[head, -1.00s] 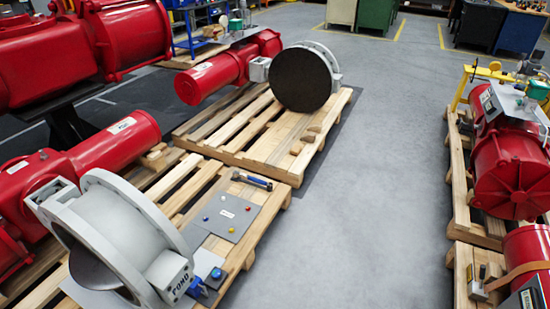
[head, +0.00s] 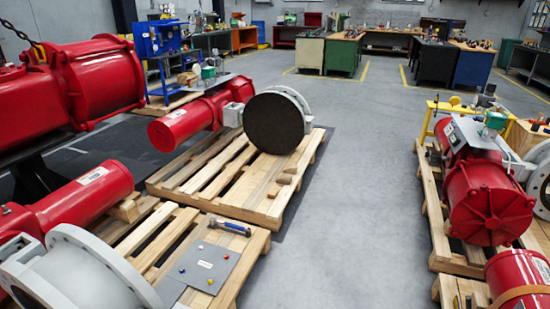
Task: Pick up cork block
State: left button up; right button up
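I cannot pick out a cork block with certainty in the head view. Small tan blocks (head: 286,178) lie on the far pallet, in front of the dark round valve face; at this size I cannot tell whether they are cork or wood. Neither of my grippers is in view.
The far pallet (head: 262,212) carries a red actuator (head: 180,122) and a valve with a dark disc (head: 272,124). The near pallet holds a grey mat (head: 205,266) and a blue-handled tool (head: 230,227). A red actuator (head: 488,205) stands at right. Open floor (head: 345,210) lies between; workbenches stand behind.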

aim_at(273, 192)
jog(key=i+z, duration=0.4)
jog(key=i, duration=1.45)
